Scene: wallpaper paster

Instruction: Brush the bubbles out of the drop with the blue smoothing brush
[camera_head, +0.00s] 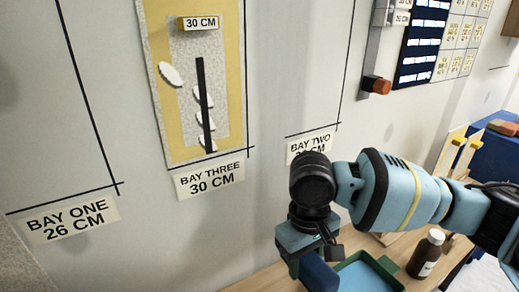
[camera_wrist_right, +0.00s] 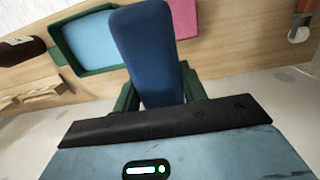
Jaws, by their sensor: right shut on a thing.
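The drop (camera_head: 228,70) hangs on the wall in bay three, a grey speckled sheet with a yellow border. Several white bubbles show on it, one at its left edge (camera_head: 171,74) and others partly behind a black vertical strip (camera_head: 204,105). My right gripper (camera_head: 303,262) is low, to the right of and below the drop, apart from the wall. It is shut on the blue smoothing brush (camera_head: 319,273), which also shows between the fingers in the right wrist view (camera_wrist_right: 148,55). My left gripper is not in view.
A green-rimmed tray with a light blue inside (camera_head: 393,272) and a brown bottle (camera_head: 427,254) stand on the wooden table (camera_head: 262,283) below. A red-ended fixture (camera_head: 377,85) juts from the wall. Bays one and two look bare.

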